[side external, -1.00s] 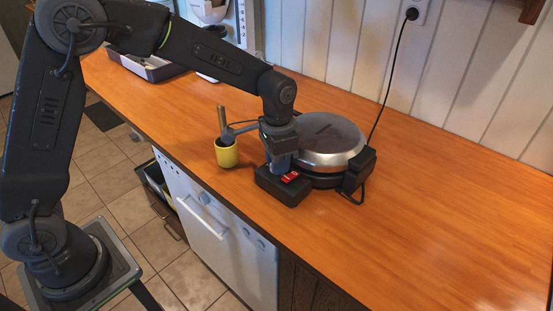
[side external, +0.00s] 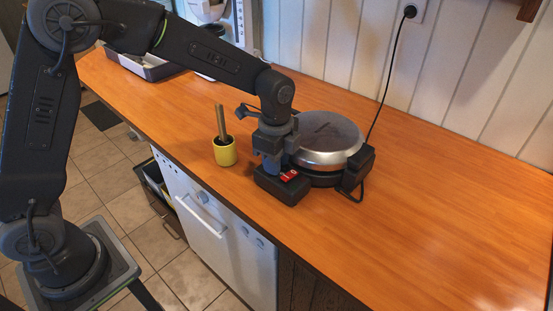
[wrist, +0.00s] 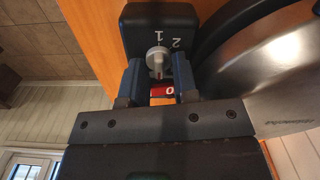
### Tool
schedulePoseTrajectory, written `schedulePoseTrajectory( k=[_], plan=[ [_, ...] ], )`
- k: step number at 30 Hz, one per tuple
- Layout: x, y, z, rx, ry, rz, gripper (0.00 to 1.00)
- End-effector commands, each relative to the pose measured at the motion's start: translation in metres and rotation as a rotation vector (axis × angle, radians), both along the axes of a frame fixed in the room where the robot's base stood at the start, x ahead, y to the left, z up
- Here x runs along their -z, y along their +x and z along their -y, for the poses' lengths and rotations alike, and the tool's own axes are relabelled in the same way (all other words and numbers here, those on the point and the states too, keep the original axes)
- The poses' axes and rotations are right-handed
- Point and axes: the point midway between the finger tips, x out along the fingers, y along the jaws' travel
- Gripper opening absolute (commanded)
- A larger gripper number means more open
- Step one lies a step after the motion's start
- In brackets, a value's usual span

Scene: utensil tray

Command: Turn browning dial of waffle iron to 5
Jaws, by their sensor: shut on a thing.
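The waffle iron (side external: 322,140) stands on the counter with its round silver lid closed. Its black control box (side external: 284,190) is at the front; in the wrist view this box (wrist: 140,22) carries the white digits 1 and 2. The grey browning dial (wrist: 157,58) sits between the blue fingers of my gripper (wrist: 158,72), which is shut on it. In the side view my gripper (side external: 271,168) points down onto the box and hides the dial. A red patch (wrist: 162,91) with a white 0 shows between the fingers. The dial's exact setting is hard to read.
A yellow cup (side external: 225,152) holding a utensil stands left of the waffle iron. A black cord (side external: 391,75) runs up to a wall outlet (side external: 413,11). A tray (side external: 148,66) lies at the back left. The counter (side external: 450,220) to the right is clear.

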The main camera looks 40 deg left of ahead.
Motion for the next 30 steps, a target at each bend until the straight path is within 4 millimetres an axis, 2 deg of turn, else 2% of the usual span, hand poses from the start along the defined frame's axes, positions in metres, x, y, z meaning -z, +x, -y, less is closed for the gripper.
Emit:
schedulePoseTrajectory(
  k=[12, 29, 30],
  plan=[
    [-0.001, -0.0026, 0.0008, 0.192, 0.001, -0.002, 0.04],
    [0.0009, -0.0047, 0.001, 0.218, 0.002, -0.01, 0.04],
    [0.001, -0.0048, 0.001, 0.218, 0.002, -0.011, 0.31]
  ],
)
